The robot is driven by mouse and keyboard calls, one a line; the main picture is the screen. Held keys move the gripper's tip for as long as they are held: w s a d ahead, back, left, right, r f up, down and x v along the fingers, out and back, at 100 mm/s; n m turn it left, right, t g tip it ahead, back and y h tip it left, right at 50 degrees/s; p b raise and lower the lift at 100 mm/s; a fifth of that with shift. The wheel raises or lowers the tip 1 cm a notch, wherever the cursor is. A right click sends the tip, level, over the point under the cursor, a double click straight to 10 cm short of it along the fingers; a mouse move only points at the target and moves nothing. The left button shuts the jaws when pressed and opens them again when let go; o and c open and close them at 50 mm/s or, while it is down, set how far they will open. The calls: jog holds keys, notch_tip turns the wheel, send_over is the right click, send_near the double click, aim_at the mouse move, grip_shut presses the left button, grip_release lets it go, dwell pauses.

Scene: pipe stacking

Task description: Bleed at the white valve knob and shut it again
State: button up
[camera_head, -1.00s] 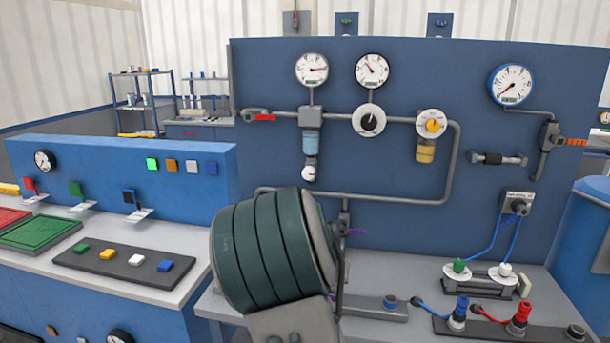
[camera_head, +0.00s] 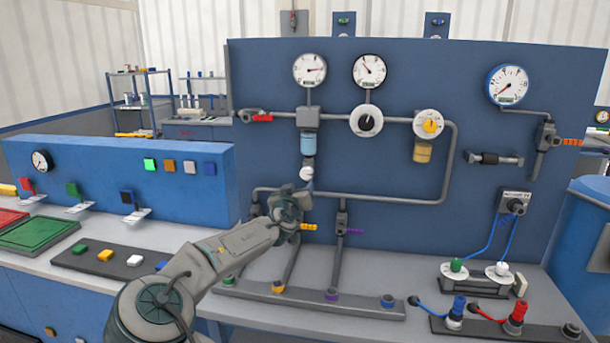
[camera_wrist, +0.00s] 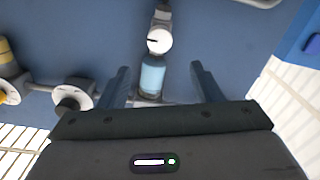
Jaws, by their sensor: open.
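The white valve knob (camera_head: 306,173) sits at the bottom of the light-blue filter bowl (camera_head: 308,144) on the blue panel. In the wrist view the knob (camera_wrist: 159,41) shows a dark slot mark, lying above the bowl (camera_wrist: 152,75) in the picture. My gripper (camera_wrist: 158,70) is open and empty, with one finger on each side of the bowl in that picture. The knob appears ahead of the fingertips and apart from them. In the head view my gripper is largely hidden by my wrist, just below the knob.
Grey pipes (camera_head: 452,160) run across the panel. Yellow (camera_head: 308,227) and purple (camera_head: 354,231) handles are below. Gauges (camera_head: 309,70) hang above.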

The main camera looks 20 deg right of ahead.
aim_at(306, 174)
jog(key=p+x, duration=0.3)
jog(key=x, duration=0.8)
jog(key=shift+w+d, duration=0.1)
jog(key=shift+d, duration=0.05)
jog(key=shift+c, duration=0.3)
jog(key=c, duration=0.9)
